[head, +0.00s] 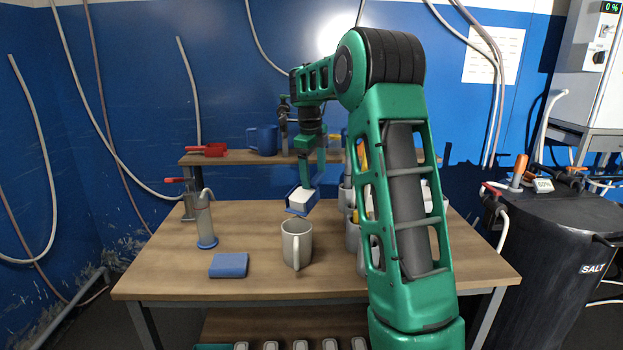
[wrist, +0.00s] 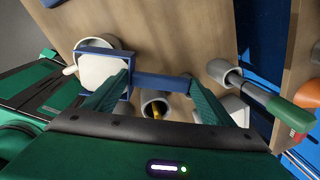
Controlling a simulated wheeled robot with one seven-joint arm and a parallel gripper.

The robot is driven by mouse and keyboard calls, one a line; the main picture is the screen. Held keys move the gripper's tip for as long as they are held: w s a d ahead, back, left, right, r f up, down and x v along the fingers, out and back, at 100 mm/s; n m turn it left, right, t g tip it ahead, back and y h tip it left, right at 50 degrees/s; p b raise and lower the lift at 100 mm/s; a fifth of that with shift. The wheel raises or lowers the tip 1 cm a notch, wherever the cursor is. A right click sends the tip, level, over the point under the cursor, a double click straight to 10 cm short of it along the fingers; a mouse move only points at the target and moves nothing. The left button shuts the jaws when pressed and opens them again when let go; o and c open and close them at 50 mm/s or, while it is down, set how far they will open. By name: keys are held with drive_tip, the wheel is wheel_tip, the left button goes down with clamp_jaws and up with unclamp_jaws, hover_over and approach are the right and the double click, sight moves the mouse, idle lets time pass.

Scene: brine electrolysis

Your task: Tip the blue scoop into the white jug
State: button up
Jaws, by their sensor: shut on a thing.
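My gripper (head: 308,178) is shut on the handle of the blue scoop (head: 297,211) and holds it above the table. The scoop is filled with white material (head: 302,199) and looks roughly level. The white jug (head: 297,250) stands upright on the table below the scoop, its handle facing the head camera. In the wrist view, the blue scoop (wrist: 158,82) reaches left from between my fingers, and its pan overlaps the jug (wrist: 82,46), hiding much of the jug's mouth. The height gap between them is hard to judge.
A blue block (head: 228,266) and a tap stand (head: 205,222) are left of the jug. Several grey holders with tools (head: 352,238) stand close on its right, partly behind my arm.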

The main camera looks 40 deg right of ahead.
drive_tip(key=a+r+t+h, duration=0.1)
drive_tip(key=h, duration=0.1)
drive_tip(key=a+r+t+h, duration=0.1)
drive_tip(key=h, duration=0.1)
drive_tip(key=shift+s+r, duration=0.2)
drive_tip(key=shift+s, duration=0.2)
drive_tip(key=shift+s+a+r+t+h, duration=0.25)
drive_tip(key=shift+a+h, duration=0.15)
drive_tip(key=shift+h, duration=0.2)
drive_tip(key=shift+s+a+r+t+h, duration=0.15)
drive_tip(key=shift+a+r+t+h, duration=0.15)
drive_tip(key=shift+h, duration=0.3)
drive_tip(key=s+a+r+t+h, duration=0.1)
drive_tip(key=s+a+t+h, duration=0.4)
drive_tip(key=a+h, duration=0.5)
drive_tip(key=shift+a+r+h, duration=0.25)
drive_tip(key=shift+a+h, duration=0.05)
drive_tip(key=shift+a, duration=0.1)
drive_tip(key=shift+s, duration=0.1)
drive_tip(key=shift+d, duration=0.15)
idle(4.0)
